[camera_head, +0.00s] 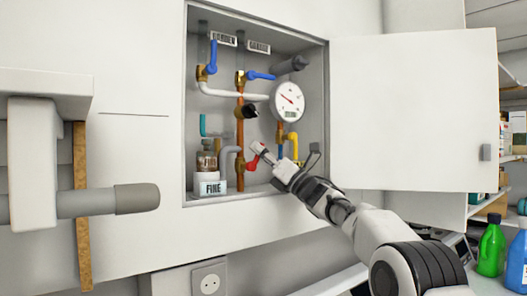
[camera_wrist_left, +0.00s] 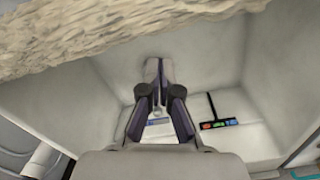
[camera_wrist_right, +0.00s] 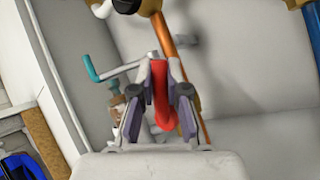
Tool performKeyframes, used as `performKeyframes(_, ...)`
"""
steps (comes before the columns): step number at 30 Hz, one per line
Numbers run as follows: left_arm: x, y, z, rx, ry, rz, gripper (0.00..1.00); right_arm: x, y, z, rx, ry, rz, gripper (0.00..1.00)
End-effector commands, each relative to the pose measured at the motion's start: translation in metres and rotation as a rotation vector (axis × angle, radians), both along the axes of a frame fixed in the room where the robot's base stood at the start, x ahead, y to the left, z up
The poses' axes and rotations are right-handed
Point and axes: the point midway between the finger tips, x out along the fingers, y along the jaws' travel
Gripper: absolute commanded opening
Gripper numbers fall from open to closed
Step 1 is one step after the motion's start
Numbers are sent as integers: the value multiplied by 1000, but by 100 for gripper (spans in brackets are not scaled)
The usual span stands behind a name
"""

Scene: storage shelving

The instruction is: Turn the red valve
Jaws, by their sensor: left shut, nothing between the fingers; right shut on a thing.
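The red valve (camera_head: 255,156) has a small red lever handle low inside the open wall cabinet, beside the copper pipe. My right gripper (camera_head: 268,153) reaches into the cabinet from the lower right and is shut on the handle. In the right wrist view the red handle (camera_wrist_right: 160,95) lies between the two fingers (camera_wrist_right: 160,78) and sticks out toward the camera. My left gripper (camera_wrist_left: 153,72) is shut and empty in the left wrist view, in front of a pale box-like space. It does not show in the head view.
The cabinet also holds a pressure gauge (camera_head: 288,101), blue levers (camera_head: 212,57), a yellow handle (camera_head: 294,145), a teal handle (camera_head: 203,125) and a bottle over a "FINE" label (camera_head: 210,188). The open door (camera_head: 415,110) stands right of my arm. Bottles (camera_head: 491,248) stand at far right.

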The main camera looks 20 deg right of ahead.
Motion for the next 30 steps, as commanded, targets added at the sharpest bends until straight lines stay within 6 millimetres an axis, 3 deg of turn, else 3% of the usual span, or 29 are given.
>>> performKeyframes(2, 0, 0, 10, 0, 0, 0, 0, -1, 1, 8, -61, -26, -3, 0)
performKeyframes(12, 0, 0, 32, 0, 0, 0, 0, -5, 12, 10, -297, -111, -2, 0)
performKeyframes(30, 0, 0, 40, 0, 0, 0, 0, -7, 17, 9, -406, -153, -4, 0)
